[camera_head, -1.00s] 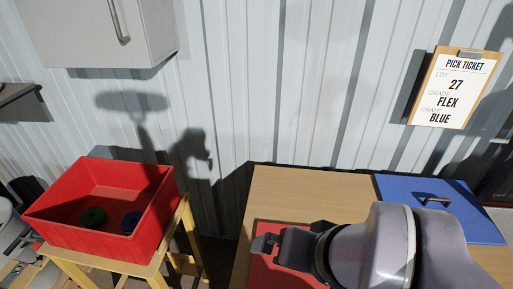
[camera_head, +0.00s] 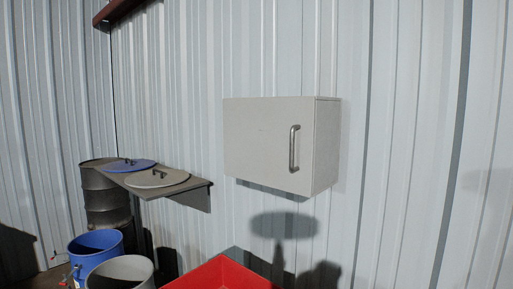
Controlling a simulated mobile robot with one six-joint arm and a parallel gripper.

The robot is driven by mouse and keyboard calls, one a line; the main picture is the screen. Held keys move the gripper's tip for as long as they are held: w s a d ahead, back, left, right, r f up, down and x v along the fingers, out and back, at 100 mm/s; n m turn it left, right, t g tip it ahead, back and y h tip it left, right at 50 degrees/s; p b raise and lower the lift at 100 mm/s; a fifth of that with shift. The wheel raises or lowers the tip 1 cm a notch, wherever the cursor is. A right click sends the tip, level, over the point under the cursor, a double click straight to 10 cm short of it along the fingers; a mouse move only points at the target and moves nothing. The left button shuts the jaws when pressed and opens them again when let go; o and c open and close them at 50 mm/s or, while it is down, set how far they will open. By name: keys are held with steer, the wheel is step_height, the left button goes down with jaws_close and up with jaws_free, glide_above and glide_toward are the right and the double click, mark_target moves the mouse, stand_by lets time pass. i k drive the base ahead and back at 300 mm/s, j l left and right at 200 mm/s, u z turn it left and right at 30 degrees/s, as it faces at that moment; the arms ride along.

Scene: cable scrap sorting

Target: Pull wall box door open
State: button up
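The wall box (camera_head: 328,145) is a light grey box fixed to the corrugated metal wall, in the middle of the head view. Its door (camera_head: 258,143) faces me and is shut. A vertical metal bar handle (camera_head: 294,148) sits near the door's right edge. My gripper is not in this view, and nothing touches the handle.
A red crate (camera_head: 222,275) stands below the box, partly cut off. To the left, a grey shelf (camera_head: 200,184) holds a blue lid (camera_head: 130,165) and a grey lid (camera_head: 157,178). Below are a blue bin (camera_head: 95,243), a grey bin (camera_head: 121,270) and a dark drum (camera_head: 104,195).

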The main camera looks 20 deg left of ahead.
mark_target(268, 141)
steer(key=i+j+u, duration=0.15)
steer(key=j, duration=0.25)
steer(key=i+j+u, duration=0.15)
steer(key=j, duration=0.2)
steer(key=i+j+u, duration=0.15)
steer(key=j, duration=0.2)
steer(key=i+j+u, duration=0.15)
steer(key=j, duration=0.2)
